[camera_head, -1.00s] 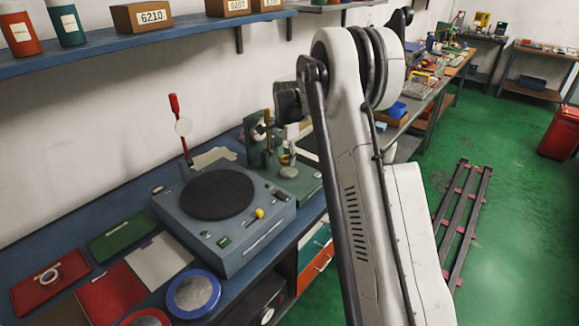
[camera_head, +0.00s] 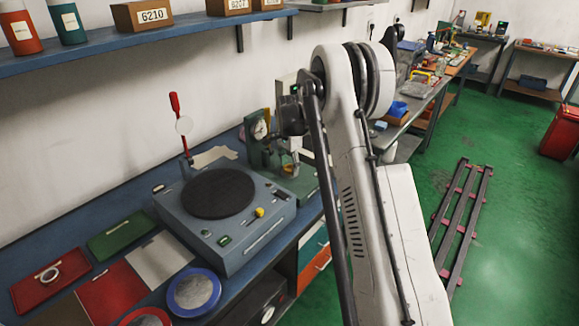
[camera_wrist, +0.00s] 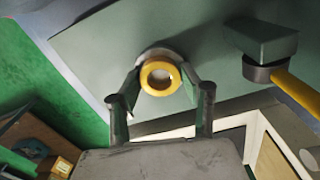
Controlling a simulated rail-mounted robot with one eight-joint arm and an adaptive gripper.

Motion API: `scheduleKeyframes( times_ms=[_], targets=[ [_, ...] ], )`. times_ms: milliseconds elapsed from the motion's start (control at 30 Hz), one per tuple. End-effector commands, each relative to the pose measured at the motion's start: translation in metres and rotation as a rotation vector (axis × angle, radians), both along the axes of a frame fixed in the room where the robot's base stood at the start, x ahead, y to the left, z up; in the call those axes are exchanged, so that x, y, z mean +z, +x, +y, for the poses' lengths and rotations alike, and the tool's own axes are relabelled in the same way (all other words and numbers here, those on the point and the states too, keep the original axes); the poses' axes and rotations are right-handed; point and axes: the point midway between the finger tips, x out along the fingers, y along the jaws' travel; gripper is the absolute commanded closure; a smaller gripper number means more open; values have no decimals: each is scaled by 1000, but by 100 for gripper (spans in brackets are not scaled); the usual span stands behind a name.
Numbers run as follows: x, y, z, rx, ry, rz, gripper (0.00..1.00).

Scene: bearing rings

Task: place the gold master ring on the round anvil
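The gold master ring (camera_wrist: 145,84) is between my fingertips in the wrist view, its hole facing the camera. My gripper (camera_wrist: 161,76) looks shut on it, with a finger pad against each side. A round grey rim (camera_wrist: 154,53), apparently the anvil, shows just behind the ring. I cannot tell whether the ring touches it. In the head view my gripper (camera_head: 291,170) is small and low beside the green gauge stand (camera_head: 256,150); the ring cannot be made out clearly there.
A green block (camera_wrist: 262,40) with a grey collar and a yellow rod (camera_wrist: 297,90) is close to the right of my fingers. A grey machine with a dark round plate (camera_head: 218,194) stands left of the stand. Red (camera_head: 50,275) and green (camera_head: 122,236) mats lie farther left.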

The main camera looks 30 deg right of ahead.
Motion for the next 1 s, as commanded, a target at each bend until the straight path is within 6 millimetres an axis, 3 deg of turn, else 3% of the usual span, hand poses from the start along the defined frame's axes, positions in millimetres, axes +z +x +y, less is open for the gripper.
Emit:
scheduleKeyframes(
  times_ms=[33,100,533,1000],
  targets=[
    [0,0,0,0,0,0,52],
    [0,0,0,0,0,0,43],
    [10,0,0,0,0,0,42],
    [97,0,0,0,0,0,42]
  ],
)
